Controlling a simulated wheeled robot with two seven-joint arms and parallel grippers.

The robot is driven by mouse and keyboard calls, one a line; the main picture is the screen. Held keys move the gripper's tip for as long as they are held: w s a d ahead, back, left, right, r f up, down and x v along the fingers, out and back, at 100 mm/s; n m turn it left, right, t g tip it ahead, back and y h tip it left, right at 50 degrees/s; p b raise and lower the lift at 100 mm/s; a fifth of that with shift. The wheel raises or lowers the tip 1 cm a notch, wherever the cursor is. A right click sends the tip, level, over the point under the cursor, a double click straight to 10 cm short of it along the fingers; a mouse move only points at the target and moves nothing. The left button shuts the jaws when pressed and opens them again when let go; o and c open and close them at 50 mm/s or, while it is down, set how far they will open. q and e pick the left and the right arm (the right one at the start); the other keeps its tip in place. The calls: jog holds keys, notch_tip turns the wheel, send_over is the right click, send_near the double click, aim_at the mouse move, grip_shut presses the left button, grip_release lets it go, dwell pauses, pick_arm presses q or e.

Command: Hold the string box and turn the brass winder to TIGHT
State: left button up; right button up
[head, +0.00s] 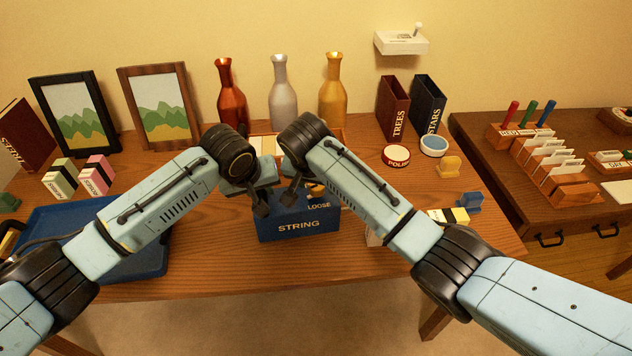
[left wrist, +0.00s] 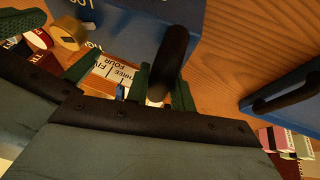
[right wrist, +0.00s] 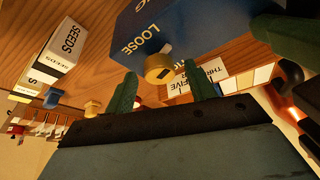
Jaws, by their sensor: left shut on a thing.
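The blue string box (head: 300,226) stands near the table's front edge, STRING on its front and LOOSE on its top. My left gripper (head: 261,205) is shut on the box at its left side; in the left wrist view a dark finger lies across the blue box (left wrist: 135,35). The brass winder (right wrist: 159,69) is a round knob with a dark mark; TIGHT is not readable. It also shows in the left wrist view (left wrist: 67,33). My right gripper (right wrist: 162,92) is open, its green-padded fingers apart, with the winder just beyond and between the tips.
A blue tray (head: 150,262) lies left of the box. Behind the box is a wooden tray of number cards (right wrist: 210,75). Three bottles (head: 281,95) stand at the back. A SEEDS box (right wrist: 62,48) and small coloured holders sit to the right.

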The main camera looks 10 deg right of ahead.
jog(key=v, duration=1.2)
